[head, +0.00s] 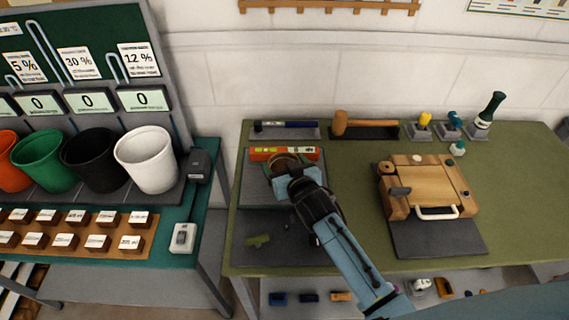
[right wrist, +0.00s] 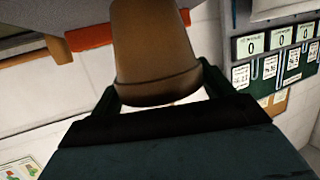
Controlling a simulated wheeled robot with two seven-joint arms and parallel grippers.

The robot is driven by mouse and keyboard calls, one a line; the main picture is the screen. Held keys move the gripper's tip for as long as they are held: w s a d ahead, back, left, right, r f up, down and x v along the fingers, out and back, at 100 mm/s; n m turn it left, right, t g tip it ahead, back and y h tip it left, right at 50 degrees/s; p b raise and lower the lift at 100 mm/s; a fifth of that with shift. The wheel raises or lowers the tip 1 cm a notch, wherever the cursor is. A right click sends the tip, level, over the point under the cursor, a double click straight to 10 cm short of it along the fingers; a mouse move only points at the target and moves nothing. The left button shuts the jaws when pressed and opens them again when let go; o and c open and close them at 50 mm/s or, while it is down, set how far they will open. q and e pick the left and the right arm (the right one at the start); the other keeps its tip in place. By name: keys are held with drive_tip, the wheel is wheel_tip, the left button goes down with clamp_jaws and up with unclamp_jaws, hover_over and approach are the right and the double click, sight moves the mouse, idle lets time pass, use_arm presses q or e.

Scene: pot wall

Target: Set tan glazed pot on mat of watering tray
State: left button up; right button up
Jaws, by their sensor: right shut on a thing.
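The tan glazed pot (right wrist: 155,45) is between the fingers of my right gripper (right wrist: 158,88) in the right wrist view. The gripper is shut on it near its rim. In the head view my right gripper (head: 291,169) is over the back of a dark grey mat (head: 258,192) on the green table, and it hides most of the pot (head: 284,160). I cannot tell the gap between the pot and the mat, or whether this mat belongs to the watering tray. My left gripper is not in view.
A mallet (head: 365,122) and small tools line the table's back. A wooden box (head: 432,184) stands on another dark mat at right. Several buckets (head: 146,158) stand on the left bench. The middle of the table is clear.

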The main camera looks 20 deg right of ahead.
drive_tip(key=shift+f+b, duration=0.5)
drive_tip(key=shift+f, duration=0.1)
idle(0.4)
drive_tip(key=o, duration=1.1)
drive_tip(key=shift+o, duration=0.5)
drive_tip(key=shift+f, duration=0.1)
drive_tip(key=a+v, duration=0.1)
drive_tip(key=v, duration=1.2)
drive_tip(key=shift+s+d, duration=0.2)
drive_tip(key=shift+d, duration=0.25)
